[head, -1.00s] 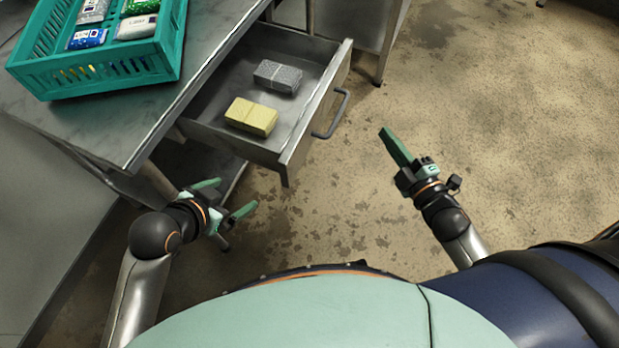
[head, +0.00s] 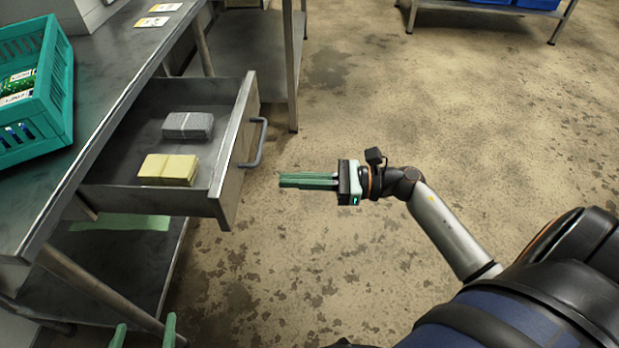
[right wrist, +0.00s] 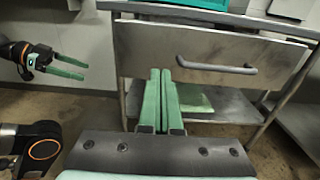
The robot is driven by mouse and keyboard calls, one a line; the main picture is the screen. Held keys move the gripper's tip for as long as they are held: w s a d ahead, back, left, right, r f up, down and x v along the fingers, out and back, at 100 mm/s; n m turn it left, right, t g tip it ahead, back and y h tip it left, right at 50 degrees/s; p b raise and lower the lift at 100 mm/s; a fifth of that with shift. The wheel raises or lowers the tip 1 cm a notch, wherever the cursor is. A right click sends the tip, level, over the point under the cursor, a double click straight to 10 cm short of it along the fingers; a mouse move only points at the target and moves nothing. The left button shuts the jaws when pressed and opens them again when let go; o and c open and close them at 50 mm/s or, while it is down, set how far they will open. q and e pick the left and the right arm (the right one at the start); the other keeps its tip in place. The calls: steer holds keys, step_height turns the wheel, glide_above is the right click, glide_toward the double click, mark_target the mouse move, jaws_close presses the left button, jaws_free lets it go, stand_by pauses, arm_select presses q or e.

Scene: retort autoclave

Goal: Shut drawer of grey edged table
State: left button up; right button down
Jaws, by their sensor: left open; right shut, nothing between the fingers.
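The grey edged table (head: 112,72) stands at the left in the head view. Its drawer (head: 236,150) is pulled out, with a grey bundle (head: 188,125) and a yellow bundle (head: 168,169) inside. The drawer's bar handle (head: 260,145) faces right. My right gripper (head: 282,180) is shut and empty, pointing at the drawer front with a gap between them. In the right wrist view its fingers show below the handle (right wrist: 216,68) and the drawer front (right wrist: 200,45). My left gripper (head: 144,332) is open at the bottom edge; it also shows in the right wrist view (right wrist: 84,70).
A teal crate (head: 60,90) with packets stands on the tabletop. A lower shelf (head: 110,255) under the drawer carries a flat green item (head: 120,222). Another metal table (head: 290,60) stands behind the drawer. The floor (head: 420,120) around my right arm is open.

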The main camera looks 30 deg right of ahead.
mark_target(234, 179)
arm_select(q)
steer(key=shift+s+f+g, duration=0.35)
steer(key=shift+s+f, duration=0.05)
steer(key=shift+f, duration=0.25)
steer(key=shift+s+f+g, duration=0.35)
steer(key=shift+f, duration=0.25)
arm_select(e)
steer(key=x, duration=0.8)
steer(key=shift+w+a, duration=0.1)
steer(key=shift+a, duration=0.05)
